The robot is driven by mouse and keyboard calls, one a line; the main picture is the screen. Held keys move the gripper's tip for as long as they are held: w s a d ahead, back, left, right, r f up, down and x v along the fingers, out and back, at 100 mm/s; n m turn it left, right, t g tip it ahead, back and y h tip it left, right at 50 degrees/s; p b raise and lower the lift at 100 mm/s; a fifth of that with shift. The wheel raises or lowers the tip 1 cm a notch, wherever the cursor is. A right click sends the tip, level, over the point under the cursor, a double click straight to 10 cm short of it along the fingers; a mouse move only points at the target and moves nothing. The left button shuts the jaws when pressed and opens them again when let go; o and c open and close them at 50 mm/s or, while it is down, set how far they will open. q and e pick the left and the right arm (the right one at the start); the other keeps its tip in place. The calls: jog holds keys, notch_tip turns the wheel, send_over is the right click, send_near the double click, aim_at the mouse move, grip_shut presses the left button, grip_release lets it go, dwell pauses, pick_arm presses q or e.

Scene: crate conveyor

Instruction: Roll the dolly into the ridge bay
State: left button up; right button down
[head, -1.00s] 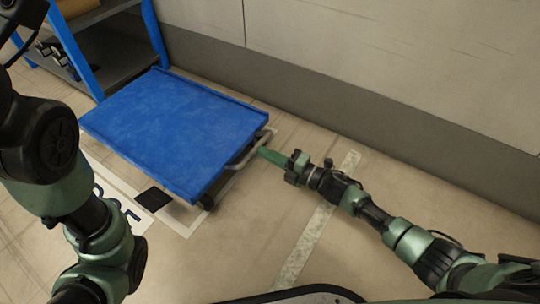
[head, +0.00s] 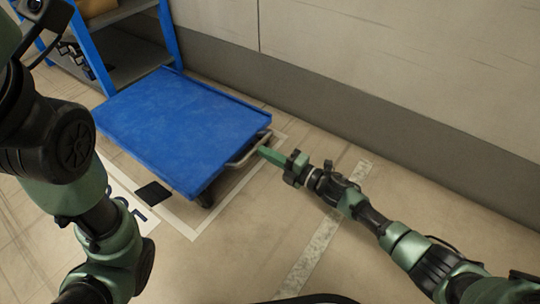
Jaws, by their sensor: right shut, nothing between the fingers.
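The dolly (head: 183,128) has a flat blue deck, a metal handle loop (head: 249,150) on its right end and a dark caster below its near corner. It stands at the wall, over a floor area marked by a white outline (head: 196,232), with part of the outline showing in front and to the right. My right gripper (head: 266,152) is shut and empty, its green fingertips close to the handle loop. I cannot tell whether they touch it. My left arm comes in at the left edge; its gripper is not clearly visible.
A blue shelf rack (head: 129,48) with boxes stands beyond the dolly's far left end. The grey and white wall (head: 390,70) runs along the back. A pale tape strip (head: 318,240) crosses open floor at right.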

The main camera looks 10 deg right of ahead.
jog(key=p+v, duration=0.3)
jog(key=v, duration=0.5)
dwell(1.0)
jog(key=shift+s, duration=0.15)
